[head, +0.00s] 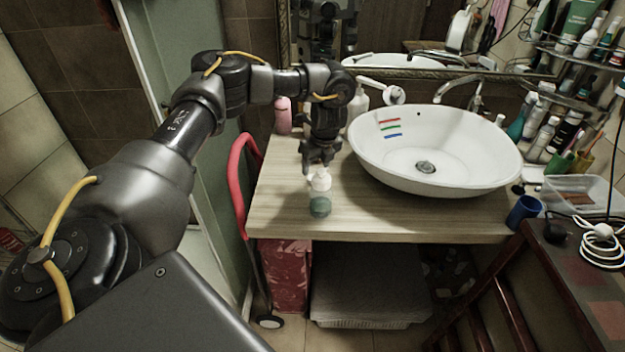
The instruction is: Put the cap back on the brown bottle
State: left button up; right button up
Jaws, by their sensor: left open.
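A small bottle (320,207) stands upright on the wooden counter near its front edge. Its lower part looks grey-green and its upper part, perhaps a cap or pump top (320,181), is white; I cannot tell where bottle and cap meet. I see no clearly brown bottle. My left gripper (317,168) points down just above the white top and is open. Whether its fingertips touch the white top cannot be told. My right gripper is not in view.
A white basin (470,178) with coloured stripes stands on the counter (270,205) to the right. Several bottles, including a pink one (283,116), stand behind my left gripper. A blue cup (524,211) is at the right. The counter's front left is clear.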

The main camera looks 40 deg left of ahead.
pick_arm(q)
jog(key=p+x, duration=0.1)
jog(key=x, duration=0.3)
jog(key=shift+s+a+f, duration=0.1)
jog(key=shift+a+f, duration=0.1)
jog(key=shift+f, duration=0.4)
jog(key=c, duration=1)
